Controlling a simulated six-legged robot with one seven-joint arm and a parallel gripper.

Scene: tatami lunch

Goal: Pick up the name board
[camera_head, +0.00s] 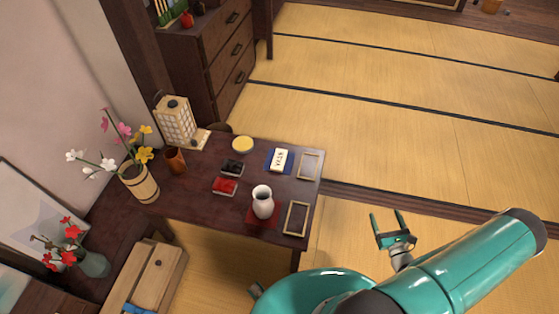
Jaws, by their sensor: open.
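The likely name board is a small white block with dark lettering (281,159). It lies on a blue cloth (268,166) near the far right part of the dark wooden table (190,215). My gripper (385,221) is open and empty, its two teal fingers pointing up in the picture. It is to the right of the table, over the tatami, well apart from the white block.
A white vase (263,202) on a red cloth, empty frames (297,219) (309,166), red (225,186) and black (232,168) boxes, a yellow bowl (243,144) and a lantern (176,122) share the table. Open tatami (420,130) lies right.

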